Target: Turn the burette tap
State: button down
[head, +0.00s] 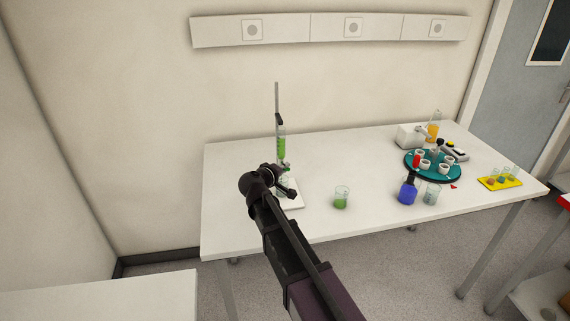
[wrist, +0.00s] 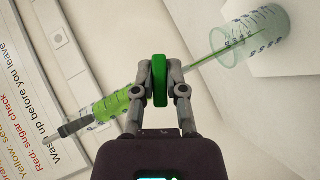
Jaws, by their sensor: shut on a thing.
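The burette (head: 281,147) holds green liquid and is clamped to an upright stand on the left part of the table. It also shows in the wrist view (wrist: 111,106), tilted by the camera angle. My gripper (wrist: 160,80) is shut on the green burette tap (wrist: 160,78), with a finger on each side of it. A thin green stream runs from the burette tip into a beaker (wrist: 253,35) below. In the head view my arm partly hides the tap and that beaker.
A second beaker with green liquid (head: 341,198) stands to the right of the stand. The table (head: 240,228) is clear at the front left.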

dwell(0.3)
jog(key=c, duration=0.7)
grip_release()
jog(key=s+d+f+m+g, duration=0.2)
jog(key=s+d, duration=0.1)
jog(key=d, duration=0.3)
jog(key=s+d+f+m+g, duration=0.2)
jog(key=s+d+f+g, duration=0.1)
jog(key=s+d, duration=0.1)
jog(key=s+d+f+m+g, duration=0.1)
jog(key=s+d+f+g, duration=0.1)
jog(key=d, duration=0.5)
jog(key=shift+s+d+f+m+g+y, duration=0.15)
jog(key=shift+s+d+f+m+g, duration=0.05)
jog(key=shift+s+f, duration=0.25)
jog(key=shift+s+d+f+m+g+y, duration=0.2)
jog(key=shift+s+f, duration=0.1)
jog(key=shift+s, duration=0.25)
jog(key=s+d+f+m+g+y, duration=0.1)
jog(key=s+d+y, duration=0.1)
jog(key=s, duration=0.3)
jog(key=s+d+f+m+g+y, duration=0.1)
jog(key=s+f+g, duration=0.1)
jog(key=s, duration=0.3)
jog(key=s+d+f+m+g+y, duration=0.1)
jog(key=s+d+g+y, duration=0.1)
jog(key=s, duration=0.3)
jog(key=shift+s+d+f+y, duration=0.15)
jog(key=shift+s+d+y, duration=0.05)
jog(key=shift+d+y, duration=0.15)
